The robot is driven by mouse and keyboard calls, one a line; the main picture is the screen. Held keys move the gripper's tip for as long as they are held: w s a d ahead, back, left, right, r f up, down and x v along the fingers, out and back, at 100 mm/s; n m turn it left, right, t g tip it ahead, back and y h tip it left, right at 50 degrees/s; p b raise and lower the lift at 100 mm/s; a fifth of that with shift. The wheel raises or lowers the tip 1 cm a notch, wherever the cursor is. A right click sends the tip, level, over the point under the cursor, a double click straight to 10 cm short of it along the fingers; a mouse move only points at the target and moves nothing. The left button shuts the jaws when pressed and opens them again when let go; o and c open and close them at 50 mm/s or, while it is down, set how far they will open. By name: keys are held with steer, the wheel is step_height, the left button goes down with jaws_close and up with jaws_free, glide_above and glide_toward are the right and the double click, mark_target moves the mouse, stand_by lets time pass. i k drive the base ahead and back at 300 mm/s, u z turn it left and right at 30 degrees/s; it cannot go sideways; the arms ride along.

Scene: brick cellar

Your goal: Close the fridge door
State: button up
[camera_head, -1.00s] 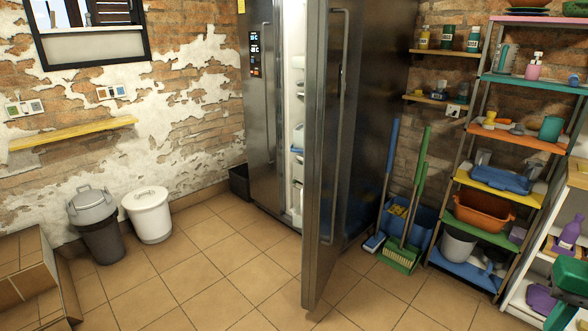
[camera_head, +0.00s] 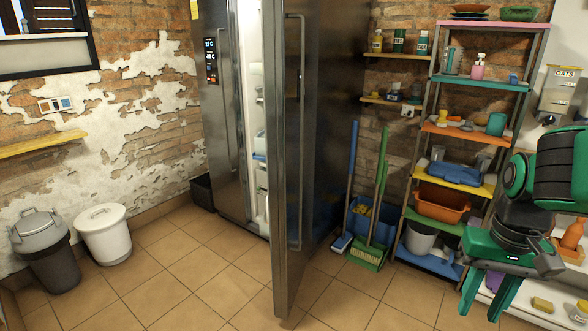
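The steel fridge (camera_head: 222,110) stands against the back wall. Its left door, with a small lit panel and a long handle, is shut. Its right door (camera_head: 272,150) is wide open and juts out toward me over the floor. A long vertical handle (camera_head: 301,130) runs along that door. A narrow strip of lit shelves shows between the two doors; the rest of the inside is hidden. My gripper (camera_head: 487,300) is at the lower right, pointing down, well to the right of the open door.
A green broom (camera_head: 380,200) and a blue broom (camera_head: 350,190) stand right of the door. A loaded shelf rack (camera_head: 484,85) is farther right. Two bins, grey (camera_head: 45,255) and white (camera_head: 103,235), stand left. Tiled floor (camera_head: 190,270) before the fridge is clear.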

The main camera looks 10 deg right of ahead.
mark_target(289, 28)
steer(key=i, duration=0.85)
steer(key=z, duration=0.1)
